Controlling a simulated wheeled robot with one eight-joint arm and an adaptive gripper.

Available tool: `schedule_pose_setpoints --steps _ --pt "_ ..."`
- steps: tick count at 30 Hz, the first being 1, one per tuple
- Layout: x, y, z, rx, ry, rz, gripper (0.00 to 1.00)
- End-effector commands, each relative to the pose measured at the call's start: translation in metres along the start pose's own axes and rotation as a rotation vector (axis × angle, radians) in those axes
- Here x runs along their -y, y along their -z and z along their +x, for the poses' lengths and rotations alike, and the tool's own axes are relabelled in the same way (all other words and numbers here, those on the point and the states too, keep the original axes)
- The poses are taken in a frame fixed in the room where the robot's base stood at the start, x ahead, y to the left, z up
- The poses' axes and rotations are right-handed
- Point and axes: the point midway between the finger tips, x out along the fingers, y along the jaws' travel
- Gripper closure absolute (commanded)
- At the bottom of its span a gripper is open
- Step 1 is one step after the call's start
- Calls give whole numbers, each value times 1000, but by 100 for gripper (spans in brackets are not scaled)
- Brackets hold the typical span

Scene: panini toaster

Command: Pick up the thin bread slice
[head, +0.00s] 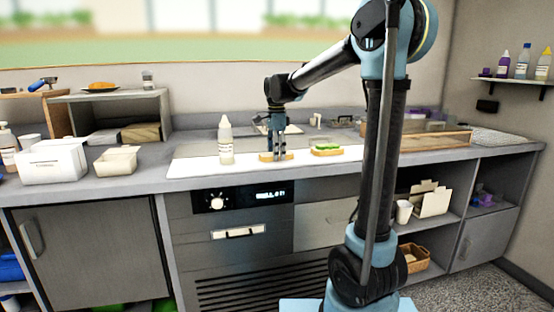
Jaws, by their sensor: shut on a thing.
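A thin bread slice (266,157) lies low at the white counter strip, right of a white bottle. My gripper (278,156) points straight down at it, with its fingers shut on the slice. From this distance I cannot tell whether the slice touches the board or is slightly raised. A second piece of bread with green topping (326,150) lies on the board to the right, apart from my gripper.
The white squeeze bottle (226,141) stands upright close to the left of my gripper. White containers (52,161) and a beige tub (116,161) stand on the left counter. A wooden-edged tray (436,140) is at the right. The white board (195,168) has bare room at its left end.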

Motion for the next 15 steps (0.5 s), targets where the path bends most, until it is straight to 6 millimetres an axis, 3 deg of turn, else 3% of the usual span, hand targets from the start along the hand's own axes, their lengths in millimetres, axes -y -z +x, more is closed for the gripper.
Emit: schedule_pose_setpoints --steps 8,15 --pt "0 0 -2 0 0 0 72" --pt "0 0 -30 0 0 0 72"
